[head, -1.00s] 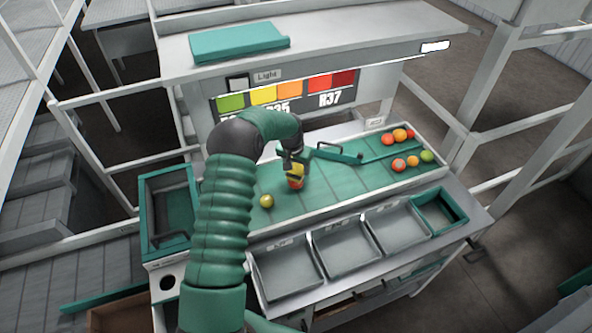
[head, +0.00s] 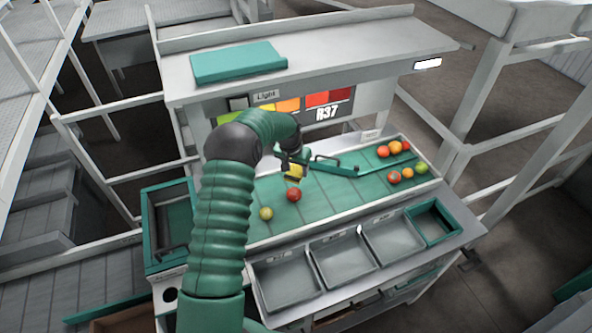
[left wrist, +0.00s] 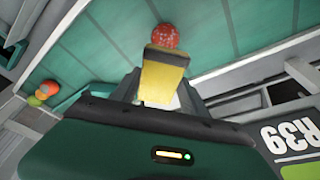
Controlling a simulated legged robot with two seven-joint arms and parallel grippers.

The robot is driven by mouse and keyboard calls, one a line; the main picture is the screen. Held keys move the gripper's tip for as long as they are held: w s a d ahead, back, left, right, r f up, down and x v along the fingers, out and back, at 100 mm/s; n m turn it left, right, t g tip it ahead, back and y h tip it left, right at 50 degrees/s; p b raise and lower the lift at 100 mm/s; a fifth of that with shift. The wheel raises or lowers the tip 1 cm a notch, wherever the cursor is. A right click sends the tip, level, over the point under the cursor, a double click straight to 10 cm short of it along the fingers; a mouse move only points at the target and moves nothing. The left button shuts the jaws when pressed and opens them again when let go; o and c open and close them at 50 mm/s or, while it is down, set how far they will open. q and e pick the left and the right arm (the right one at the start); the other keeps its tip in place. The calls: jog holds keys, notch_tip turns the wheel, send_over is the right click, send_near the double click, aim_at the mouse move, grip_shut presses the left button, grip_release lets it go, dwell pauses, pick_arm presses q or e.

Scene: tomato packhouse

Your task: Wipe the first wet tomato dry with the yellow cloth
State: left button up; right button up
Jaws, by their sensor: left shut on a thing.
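My left gripper (head: 291,164) is shut on the yellow cloth (head: 293,173), which hangs from its fingers above the green sorting mat. The cloth also shows in the left wrist view (left wrist: 162,76). A red tomato (head: 293,195) lies on the mat just in front of the cloth, apart from it in the head view. In the left wrist view the red tomato (left wrist: 165,36) shows pale specks like droplets and sits just beyond the cloth's edge. A yellow-green tomato (head: 266,213) lies to its left. My right gripper is not in view.
Several red, orange and green tomatoes (head: 394,177) sit at the mat's right end, around a green bar (head: 340,167). Grey trays (head: 342,259) line the front. A green crate (head: 433,222) stands at right, a green-rimmed bin (head: 168,220) at left. A shelf (head: 300,65) overhangs the back.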

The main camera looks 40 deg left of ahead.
aim_at(295, 189)
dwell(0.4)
pick_arm(q)
jog(key=shift+s+d+f, duration=0.15)
jog(key=shift+s+f, duration=0.05)
jog(key=shift+s, duration=0.35)
jog(key=shift+s+d+f, duration=0.15)
jog(key=shift+s+f, duration=0.05)
jog(key=shift+s, duration=0.3)
jog(key=shift+s+f+b, duration=0.1)
jog(key=shift+f+b, duration=0.2)
jog(key=shift+f, duration=0.15)
jog(key=shift+f+b, duration=1.45)
jog(key=shift+f, duration=0.75)
jog(key=shift+f, duration=0.3)
